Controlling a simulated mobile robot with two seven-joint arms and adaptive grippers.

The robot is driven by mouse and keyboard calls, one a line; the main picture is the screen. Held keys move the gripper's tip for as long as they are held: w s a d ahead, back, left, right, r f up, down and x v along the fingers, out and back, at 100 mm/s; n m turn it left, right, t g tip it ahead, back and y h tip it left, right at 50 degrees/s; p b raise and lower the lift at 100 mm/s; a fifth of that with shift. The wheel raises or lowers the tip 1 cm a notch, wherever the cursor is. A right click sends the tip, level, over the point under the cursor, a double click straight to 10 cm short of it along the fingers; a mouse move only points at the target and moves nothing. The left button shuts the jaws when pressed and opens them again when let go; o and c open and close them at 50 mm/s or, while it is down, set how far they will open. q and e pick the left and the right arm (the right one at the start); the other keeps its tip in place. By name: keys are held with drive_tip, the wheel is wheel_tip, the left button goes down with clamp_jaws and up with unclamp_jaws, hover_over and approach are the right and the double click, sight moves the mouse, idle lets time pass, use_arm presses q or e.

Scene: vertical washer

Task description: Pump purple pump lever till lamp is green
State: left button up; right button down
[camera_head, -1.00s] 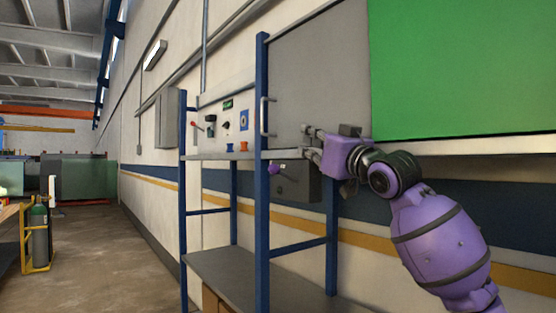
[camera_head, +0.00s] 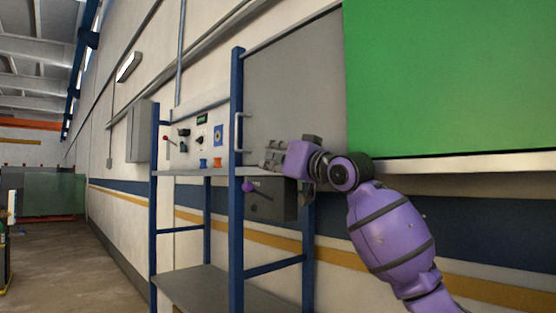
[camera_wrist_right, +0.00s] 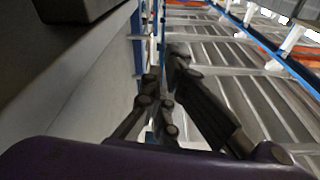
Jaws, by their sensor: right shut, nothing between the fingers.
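The purple pump lever (camera_head: 249,186) shows as a purple knob with a short dark rod on the grey box (camera_head: 275,203) under the shelf. My right gripper (camera_head: 264,158) is shut and empty, above and a little right of the knob, apart from it. Its dark fingers also show close together in the right wrist view (camera_wrist_right: 165,95), where the lever cannot be made out. A small green display (camera_head: 202,118) is on the white control panel (camera_head: 187,150); I cannot tell which part is the lamp. My left gripper is not in view.
A blue post (camera_head: 237,120) and a vertical grey handle (camera_head: 238,132) stand close to my right gripper. A large green panel (camera_head: 440,80) covers the upper right. The floor at left (camera_head: 60,260) is open.

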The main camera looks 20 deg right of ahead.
drive_tip(key=r, duration=0.1)
hover_over(259, 192)
drive_tip(key=s, duration=0.2)
drive_tip(key=f, duration=0.2)
drive_tip(key=a+f, duration=0.1)
drive_tip(key=f, duration=0.1)
drive_tip(key=shift+s+a+p, duration=0.1)
drive_tip(key=shift+s+p, duration=0.15)
drive_tip(key=shift+p, duration=0.15)
